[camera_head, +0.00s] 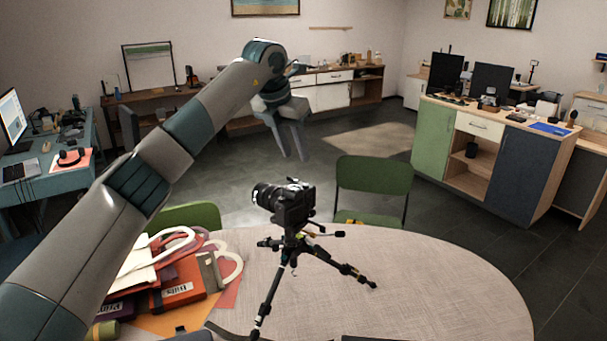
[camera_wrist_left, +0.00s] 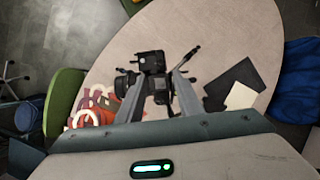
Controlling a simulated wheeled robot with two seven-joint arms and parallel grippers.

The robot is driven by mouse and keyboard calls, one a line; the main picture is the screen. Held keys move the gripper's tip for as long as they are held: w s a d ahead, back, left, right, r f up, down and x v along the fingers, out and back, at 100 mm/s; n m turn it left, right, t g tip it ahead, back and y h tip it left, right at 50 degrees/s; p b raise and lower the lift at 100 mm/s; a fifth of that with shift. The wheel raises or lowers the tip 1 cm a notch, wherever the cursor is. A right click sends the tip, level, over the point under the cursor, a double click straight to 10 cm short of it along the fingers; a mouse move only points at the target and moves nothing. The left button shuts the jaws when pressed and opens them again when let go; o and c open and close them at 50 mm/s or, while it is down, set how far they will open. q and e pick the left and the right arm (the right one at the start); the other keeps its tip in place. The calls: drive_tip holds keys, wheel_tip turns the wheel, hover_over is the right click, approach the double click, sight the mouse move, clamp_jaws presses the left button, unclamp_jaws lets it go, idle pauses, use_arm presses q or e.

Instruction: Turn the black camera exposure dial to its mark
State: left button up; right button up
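The black camera (camera_head: 291,207) sits upright on a small black tripod (camera_head: 268,300) on the round table, its lens facing left. In the left wrist view the camera (camera_wrist_left: 153,62) lies beyond and between the fingertips. Its exposure dial is too small to tell apart, and so is any mark. My left gripper (camera_head: 294,158) is open and empty, with its fingers pointing down above the camera and clear of it. The gap between its fingers shows in the left wrist view (camera_wrist_left: 158,79). My right gripper is not in view.
The round table (camera_head: 430,290) is clear at right. Bags and folders (camera_head: 180,275) pile up at its left. Green chairs (camera_head: 373,178) stand at its far edge. In the left wrist view a dark flat item (camera_wrist_left: 232,84) lies on the table right of the tripod.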

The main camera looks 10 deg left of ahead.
sight(306, 184)
use_arm(q)
drive_tip(key=p+x, duration=0.3)
drive_tip(key=x, duration=0.6)
drive_tip(key=shift+w+f, duration=0.15)
drive_tip(key=shift+f, duration=0.1)
drive_tip(key=shift+w+f, duration=0.2)
drive_tip(key=shift+f, duration=0.3)
drive_tip(key=shift+c, duration=0.6)
clamp_jaws()
